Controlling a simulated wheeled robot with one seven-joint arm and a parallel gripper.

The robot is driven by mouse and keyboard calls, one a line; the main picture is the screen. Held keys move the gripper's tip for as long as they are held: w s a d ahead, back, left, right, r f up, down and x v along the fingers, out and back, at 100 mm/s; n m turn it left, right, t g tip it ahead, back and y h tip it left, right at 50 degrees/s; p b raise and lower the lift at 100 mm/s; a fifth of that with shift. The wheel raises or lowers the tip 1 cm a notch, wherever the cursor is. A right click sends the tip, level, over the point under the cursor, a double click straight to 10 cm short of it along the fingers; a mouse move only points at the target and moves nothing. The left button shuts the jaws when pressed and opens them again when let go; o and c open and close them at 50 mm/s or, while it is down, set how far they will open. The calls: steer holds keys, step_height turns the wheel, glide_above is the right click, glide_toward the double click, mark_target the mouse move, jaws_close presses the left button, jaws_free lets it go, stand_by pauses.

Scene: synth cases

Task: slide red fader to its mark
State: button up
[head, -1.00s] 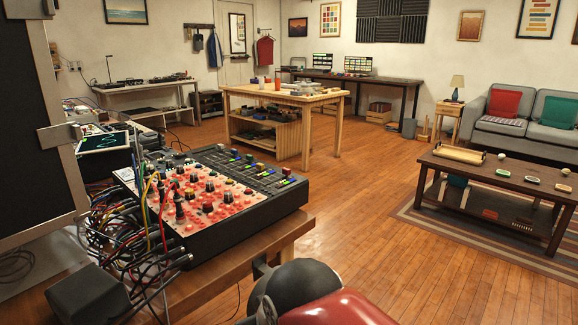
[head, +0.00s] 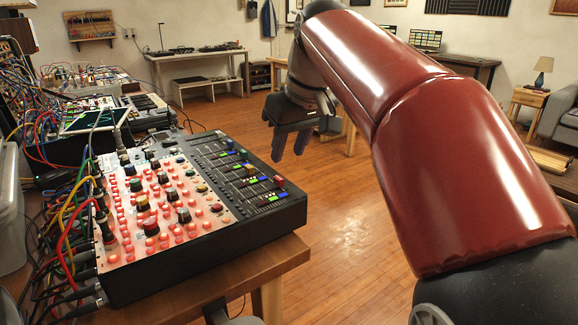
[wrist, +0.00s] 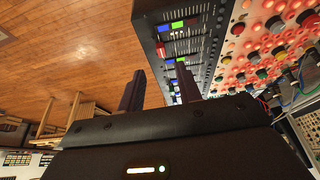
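The mixer (head: 215,238) is a black desk with red-lit knobs and a strip of faders on its right side. A red fader cap (head: 279,181) sits at the strip's near right corner, and it also shows in the wrist view (wrist: 161,48). Small blue and green patches lie beside the faders; I cannot tell which is its mark. My gripper (head: 290,146) is above and beyond the mixer's far right end, pointing down, apart from it. In the wrist view its two fingers (wrist: 160,88) are spread with nothing between them.
Cables (head: 60,240) crowd the mixer's left side. A tablet (head: 96,120) lies behind it. The wooden bench (head: 250,268) ends just right of the mixer, with open floor (head: 345,235) beyond.

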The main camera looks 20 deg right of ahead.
mark_target(279, 178)
steer(key=x, duration=0.7)
steer(key=shift+a+f+b, duration=0.1)
steer(key=shift+a+b, duration=0.05)
steer(key=shift+b, duration=0.25)
steer(key=shift+c, duration=0.3)
jaws_close()
